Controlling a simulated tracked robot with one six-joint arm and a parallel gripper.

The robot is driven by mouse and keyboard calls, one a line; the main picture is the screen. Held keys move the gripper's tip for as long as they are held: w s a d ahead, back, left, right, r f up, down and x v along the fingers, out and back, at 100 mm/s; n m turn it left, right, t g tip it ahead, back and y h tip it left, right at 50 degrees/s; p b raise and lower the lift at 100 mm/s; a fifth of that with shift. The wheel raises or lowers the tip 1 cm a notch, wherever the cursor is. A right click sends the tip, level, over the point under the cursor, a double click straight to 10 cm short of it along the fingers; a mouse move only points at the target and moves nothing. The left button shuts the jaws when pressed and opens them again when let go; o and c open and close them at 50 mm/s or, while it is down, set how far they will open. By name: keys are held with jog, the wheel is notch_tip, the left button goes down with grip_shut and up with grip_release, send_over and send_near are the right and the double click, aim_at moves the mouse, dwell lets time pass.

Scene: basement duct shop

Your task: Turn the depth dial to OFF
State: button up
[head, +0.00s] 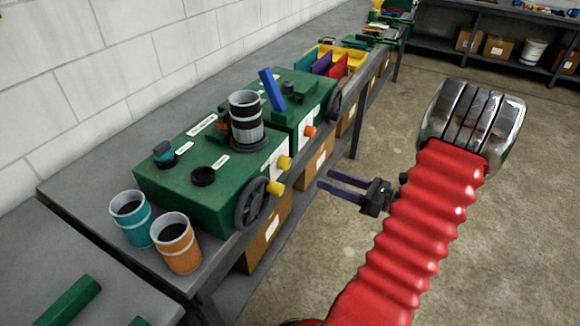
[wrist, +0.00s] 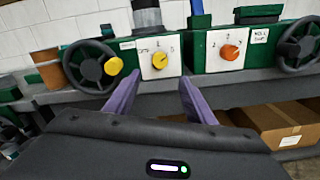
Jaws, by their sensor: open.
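Two dials sit on white plates on the front of green machines. The yellow dial (wrist: 160,60) is on the left machine and also shows in the head view (head: 285,163). The orange dial (wrist: 230,53) is on the right machine and also shows in the head view (head: 310,131). The plate marks are too small to read surely, so I cannot tell which is the depth dial or its setting. My gripper (wrist: 160,78) is open and empty, apart from both dials. Its purple fingers point at the bench, roughly in line with the yellow dial. It also shows in the head view (head: 325,179).
A handwheel (head: 250,205) with a yellow handle (wrist: 113,66) stands left of the yellow dial. Another handwheel (wrist: 301,46) is right of the orange dial. Teal (head: 131,218) and orange (head: 177,243) cups stand on the bench. Cardboard boxes (wrist: 275,127) sit below. The floor in front is clear.

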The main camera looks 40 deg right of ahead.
aim_at(288, 165)
jog(key=x, duration=1.3)
jog(key=shift+w+a, duration=0.1)
jog(key=shift+a, duration=0.05)
jog(key=shift+c, duration=0.6)
jog(key=c, duration=0.9)
jog(key=shift+a, duration=0.3)
jog(key=shift+c, duration=0.3)
jog(key=shift+d, duration=0.2)
